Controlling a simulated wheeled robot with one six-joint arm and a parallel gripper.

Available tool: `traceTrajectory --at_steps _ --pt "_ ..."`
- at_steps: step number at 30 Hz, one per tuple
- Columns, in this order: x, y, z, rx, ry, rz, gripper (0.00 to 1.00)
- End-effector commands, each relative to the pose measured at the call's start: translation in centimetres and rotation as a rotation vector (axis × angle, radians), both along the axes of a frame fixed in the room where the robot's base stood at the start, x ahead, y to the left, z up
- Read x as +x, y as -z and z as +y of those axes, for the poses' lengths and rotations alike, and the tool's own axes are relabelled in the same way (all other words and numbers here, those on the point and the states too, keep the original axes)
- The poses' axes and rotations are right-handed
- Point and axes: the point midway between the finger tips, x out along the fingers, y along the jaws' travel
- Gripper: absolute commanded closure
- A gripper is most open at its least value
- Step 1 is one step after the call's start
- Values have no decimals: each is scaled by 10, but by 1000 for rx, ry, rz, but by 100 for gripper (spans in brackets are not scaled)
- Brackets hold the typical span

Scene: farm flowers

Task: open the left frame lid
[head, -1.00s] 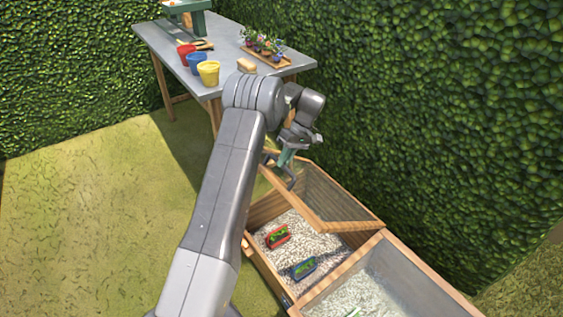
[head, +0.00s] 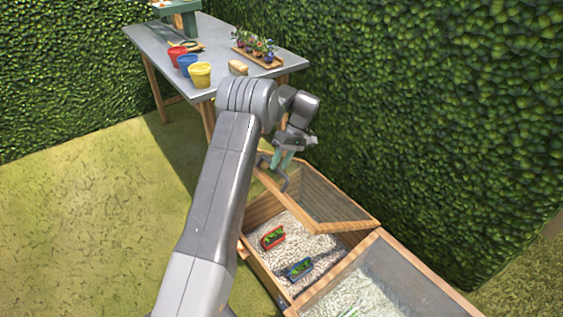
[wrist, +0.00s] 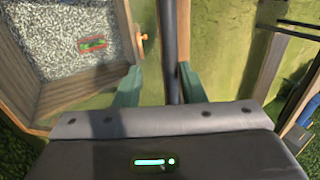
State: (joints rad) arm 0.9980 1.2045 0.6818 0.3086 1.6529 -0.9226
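The left frame lid (head: 330,198), a mesh panel in a wooden frame, is tilted up above the left cold frame box (head: 262,268). Its dark handle (head: 285,182) is on the lid's raised edge, just below my gripper (head: 281,161). In the wrist view, my gripper (wrist: 158,80) has its two green fingers apart. A dark bar, apparently the handle (wrist: 169,45), runs between them, closer to the right finger, with a gap to the left one. Whether the right finger touches the bar is unclear.
Inside the box on pale gravel are a red planter (head: 272,238) and a blue planter (head: 300,268). The right frame lid (head: 425,280) adjoins it. A hedge (head: 430,110) stands close behind. A table (head: 222,45) with pots is at the back; grass at left is clear.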

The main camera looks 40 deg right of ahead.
Motion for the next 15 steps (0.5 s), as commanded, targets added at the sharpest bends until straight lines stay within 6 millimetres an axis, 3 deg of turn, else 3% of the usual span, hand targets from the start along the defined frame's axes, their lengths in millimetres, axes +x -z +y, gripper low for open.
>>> traceTrajectory --at_steps 8,15 --pt "1 -2 -1 0 0 -1 64" --pt "-1 -32 -17 -3 2 -3 64"
